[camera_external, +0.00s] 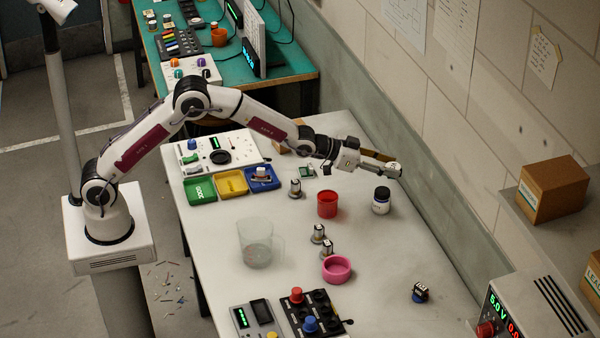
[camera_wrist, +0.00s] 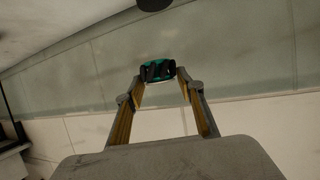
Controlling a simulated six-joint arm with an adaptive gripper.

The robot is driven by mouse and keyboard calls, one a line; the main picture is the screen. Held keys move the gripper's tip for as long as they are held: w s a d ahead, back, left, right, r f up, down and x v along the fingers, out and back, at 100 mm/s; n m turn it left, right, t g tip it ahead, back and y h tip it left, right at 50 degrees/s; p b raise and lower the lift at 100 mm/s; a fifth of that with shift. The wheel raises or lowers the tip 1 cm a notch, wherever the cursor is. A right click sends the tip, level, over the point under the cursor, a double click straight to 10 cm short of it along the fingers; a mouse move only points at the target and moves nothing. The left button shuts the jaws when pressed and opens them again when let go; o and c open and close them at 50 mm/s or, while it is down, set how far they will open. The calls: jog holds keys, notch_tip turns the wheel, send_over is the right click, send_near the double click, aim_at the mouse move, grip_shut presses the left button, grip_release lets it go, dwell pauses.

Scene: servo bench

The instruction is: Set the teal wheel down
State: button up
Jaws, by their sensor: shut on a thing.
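The teal wheel (camera_wrist: 149,72) shows in the wrist view between the tips of my gripper (camera_wrist: 158,77). It is teal with dark parts across its front, and the fingertips close on it from both sides. In the external view my gripper (camera_external: 388,165) reaches out to the right, above the far side of the white bench and near the wall. The wheel cannot be made out clearly there, as the fingertips cover it. It is held up in the air, clear of the bench top (camera_external: 390,250).
Below my gripper stand a white jar with a dark lid (camera_external: 381,201) and a red cup (camera_external: 327,204). A pink bowl (camera_external: 336,269), a clear beaker (camera_external: 256,245) and several small knobs stand nearer. A dark wheel-like part (camera_external: 420,292) lies at right. Bench between jar and bowl is bare.

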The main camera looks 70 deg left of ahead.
jog(key=s+d+f+m+g+h, duration=0.1)
jog(key=s+d+f+m+h, duration=0.1)
jog(key=d, duration=0.5)
jog(key=s+d+f+m+g+h, duration=0.1)
jog(key=s+d+f+m+h, duration=0.1)
jog(key=d, duration=0.6)
jog(key=s+m+h, duration=0.1)
jog(key=s+h, duration=0.1)
jog(key=s, duration=0.1)
jog(key=shift+s+d+m+g, duration=0.2)
jog(key=shift+s+m+g, duration=0.05)
jog(key=shift+m+g, duration=0.15)
jog(key=shift+f, duration=0.1)
jog(key=shift+f, duration=3.15)
jog(key=shift+f, duration=1.85)
